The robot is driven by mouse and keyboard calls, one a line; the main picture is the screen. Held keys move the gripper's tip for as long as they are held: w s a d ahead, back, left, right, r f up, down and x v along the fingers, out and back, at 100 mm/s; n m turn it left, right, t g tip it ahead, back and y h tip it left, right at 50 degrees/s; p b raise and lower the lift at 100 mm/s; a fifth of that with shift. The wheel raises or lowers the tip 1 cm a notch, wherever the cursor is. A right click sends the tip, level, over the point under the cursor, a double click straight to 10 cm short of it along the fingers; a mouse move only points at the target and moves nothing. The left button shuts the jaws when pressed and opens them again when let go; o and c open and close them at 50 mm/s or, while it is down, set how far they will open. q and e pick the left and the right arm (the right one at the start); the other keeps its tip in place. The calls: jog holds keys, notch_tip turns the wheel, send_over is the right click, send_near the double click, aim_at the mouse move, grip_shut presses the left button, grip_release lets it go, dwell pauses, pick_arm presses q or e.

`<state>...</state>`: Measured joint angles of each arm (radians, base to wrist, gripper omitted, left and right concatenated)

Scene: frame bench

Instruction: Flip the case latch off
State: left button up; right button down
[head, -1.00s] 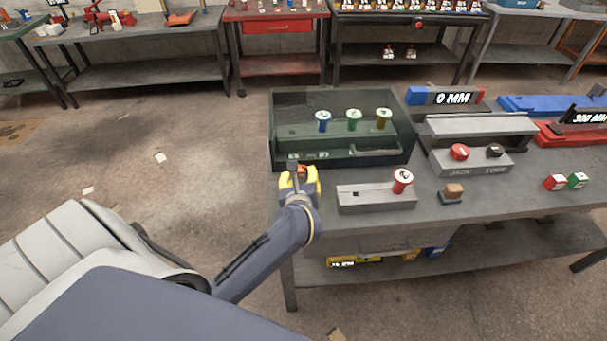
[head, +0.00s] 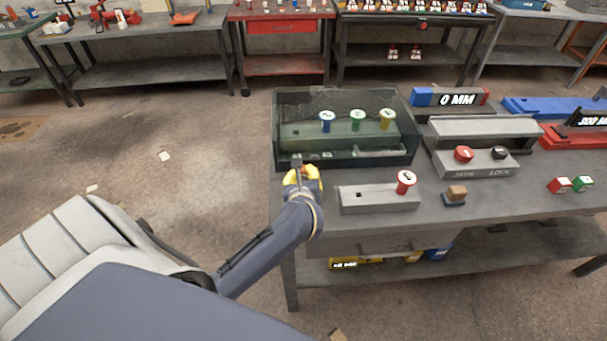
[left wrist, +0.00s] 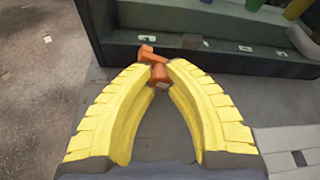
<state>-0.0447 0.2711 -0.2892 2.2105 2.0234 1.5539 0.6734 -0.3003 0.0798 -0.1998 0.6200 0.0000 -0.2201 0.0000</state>
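The case (head: 345,158) is a dark, see-through green box at the left end of the bench. My left gripper (head: 303,170) is at the case's front left corner. Its yellow fingers (left wrist: 161,68) converge in the left wrist view, with the orange piece filling the narrow gap between their tips. My right gripper is not in view.
Blue, green and yellow knobs (head: 357,119) stand inside the case. A grey block with a red knob (head: 405,181) lies right of the gripper. A jack and lock panel (head: 475,163) and gauge blocks stand farther right. Floor left of the bench is open.

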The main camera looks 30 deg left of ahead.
pick_arm(q)
jog(key=shift+r, duration=0.1)
grip_shut()
jog(key=shift+w+d+r+m+g+y, duration=0.2)
jog(key=shift+r+m+g+y, duration=0.25)
jog(key=shift+m, duration=0.35)
jog(key=shift+w+d+r+m+g+y, duration=0.2)
jog(key=shift+r+m+g+y, duration=0.1)
jog(key=shift+m+y, duration=0.3)
jog(key=shift+w+d+r+m+g+y, duration=0.15)
jog(key=shift+r+m+g+y, duration=0.15)
jog(key=shift+m, duration=0.5)
jog(key=o, duration=0.9)
grip_release()
jog(key=shift+f, duration=0.15)
jog(key=shift+o, duration=0.2)
jog(key=shift+s+d, duration=0.1)
jog(key=shift+d, duration=0.1)
jog(key=shift+s+d, duration=0.2)
jog(key=v, duration=1.1)
